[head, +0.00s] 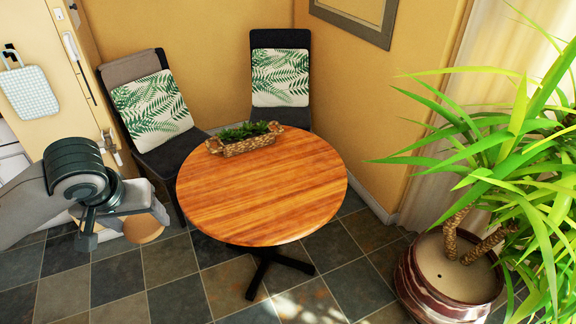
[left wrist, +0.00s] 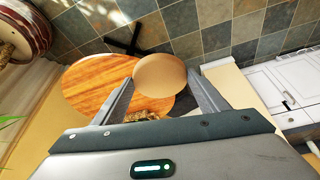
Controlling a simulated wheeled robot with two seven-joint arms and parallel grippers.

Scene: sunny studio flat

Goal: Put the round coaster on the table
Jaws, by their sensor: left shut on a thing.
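The round coaster (left wrist: 160,74) is a plain tan disc, held between the two fingers of my left gripper (left wrist: 158,84) in the left wrist view. In the head view my left gripper (head: 140,208) is left of the table, and part of the coaster (head: 146,231) shows just below it. My arm hides the rest of the coaster there. The round wooden table (head: 262,200) stands in the middle of the head view, and the coaster is apart from its top. The table also shows behind the coaster in the left wrist view (left wrist: 88,88). My right gripper is in neither view.
A woven planter (head: 245,146) with green plants stands at the table's back edge. Two dark chairs with leaf-print cushions (head: 152,109) (head: 280,78) are behind the table. A large potted plant (head: 440,272) is at right. The table's middle and front are clear.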

